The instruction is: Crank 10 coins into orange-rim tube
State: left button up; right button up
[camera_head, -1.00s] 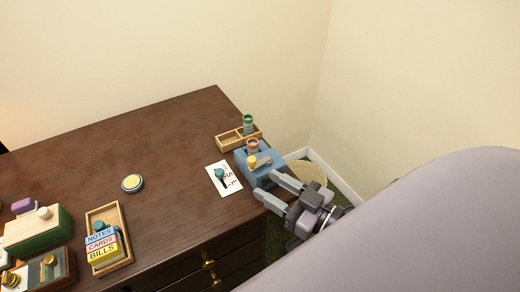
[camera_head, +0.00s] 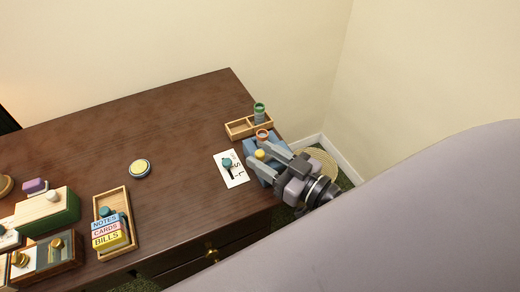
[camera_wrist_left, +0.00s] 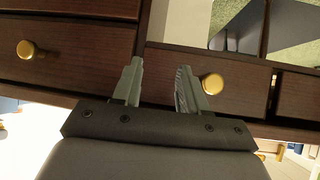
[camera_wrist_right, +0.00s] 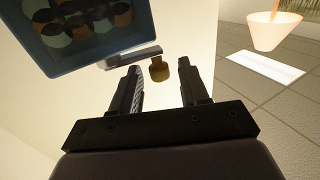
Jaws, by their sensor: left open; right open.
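The blue coin box (camera_head: 253,171) stands at the desk's right edge. The orange-rim tube (camera_head: 262,135) stands at its far side. My right gripper (camera_head: 259,149) is open over the box, with the yellow crank knob (camera_head: 260,155) between its fingers. In the right wrist view, the knob (camera_wrist_right: 159,72) and grey crank arm (camera_wrist_right: 133,57) show at the open fingertips, with a gap on each side. Round coloured shapes (camera_wrist_right: 95,22) show on the blue box there. My left gripper (camera_wrist_left: 159,67) is open and empty before the drawer fronts; it is not seen in the head view.
A wooden tray (camera_head: 238,130) with a green-rim tube (camera_head: 259,112) stands behind the box. A white card (camera_head: 232,172) lies left of it. A round yellow-topped thing (camera_head: 140,167), a card tray (camera_head: 116,222) and a green box (camera_head: 48,215) stand farther left.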

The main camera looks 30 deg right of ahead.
jog(key=shift+x, duration=0.85)
grip_shut()
